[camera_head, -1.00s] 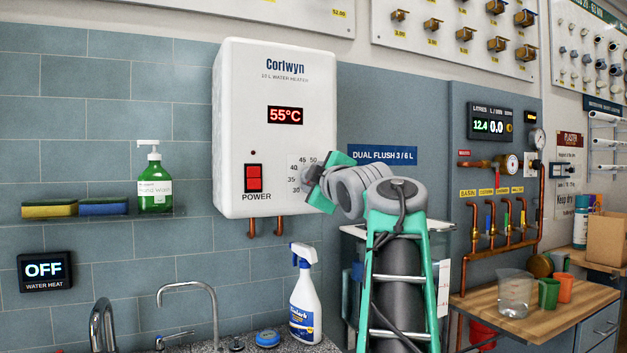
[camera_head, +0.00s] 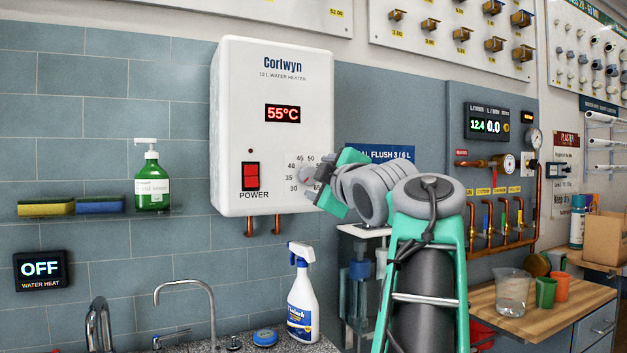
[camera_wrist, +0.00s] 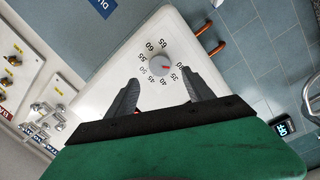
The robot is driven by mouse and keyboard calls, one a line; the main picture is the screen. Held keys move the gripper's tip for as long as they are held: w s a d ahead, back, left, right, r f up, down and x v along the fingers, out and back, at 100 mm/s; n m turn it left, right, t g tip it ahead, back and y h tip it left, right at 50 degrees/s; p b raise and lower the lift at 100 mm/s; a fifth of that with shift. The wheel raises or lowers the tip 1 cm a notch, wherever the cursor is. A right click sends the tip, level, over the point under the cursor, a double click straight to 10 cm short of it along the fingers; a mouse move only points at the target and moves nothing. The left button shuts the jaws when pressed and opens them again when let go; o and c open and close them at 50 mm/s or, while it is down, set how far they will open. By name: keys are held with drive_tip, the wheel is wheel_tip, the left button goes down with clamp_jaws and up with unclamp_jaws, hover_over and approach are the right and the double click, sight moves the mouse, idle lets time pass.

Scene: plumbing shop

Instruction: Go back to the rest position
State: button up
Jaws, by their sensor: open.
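My gripper (camera_wrist: 165,92) is open and empty in the wrist view, its two dark fingers apart and facing the front of the white water heater (camera_head: 272,75). The heater's grey temperature dial (camera_wrist: 159,66) with a red pointer shows beyond the fingertips, apart from them. In the head view my gripper (camera_head: 318,192) is in front of the heater's lower right, partly covering the dial scale. The heater display (camera_head: 282,114) reads 55°C. The red power switch (camera_head: 251,176) is left of the dial.
A sink tap (camera_head: 190,286) and a spray bottle (camera_head: 302,300) stand below the heater. A soap bottle (camera_head: 152,180) and sponges (camera_head: 72,206) are on the left wall. A wooden bench (camera_head: 520,308) with a jug (camera_head: 512,292) is at the right. A wall sign (camera_head: 41,270) reads OFF.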

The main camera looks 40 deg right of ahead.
drive_tip(key=shift+s+a, duration=0.25)
drive_tip(key=shift+s, duration=0.3)
drive_tip(key=shift+w, duration=0.1)
drive_tip(key=w+a+f+m+g+y+p, duration=0.3)
drive_tip(key=a+f+p, duration=0.5)
drive_tip(key=a, duration=0.1)
drive_tip(key=w+a+f+m+g+y+p, duration=0.3)
drive_tip(key=a+f+p, duration=0.45)
drive_tip(key=a, duration=0.25)
drive_tip(key=s+a+f+m+g+y+p, duration=0.1)
drive_tip(key=s+a+f+m+g+p, duration=0.1)
drive_tip(key=s+a+f+g+p, duration=0.5)
drive_tip(key=s+a+f+p, duration=0.1)
drive_tip(key=s+a+f, duration=0.5)
drive_tip(key=s+f, duration=0.3)
drive_tip(key=shift+s+a+f+g, duration=0.4)
drive_tip(key=shift+f, duration=0.55)
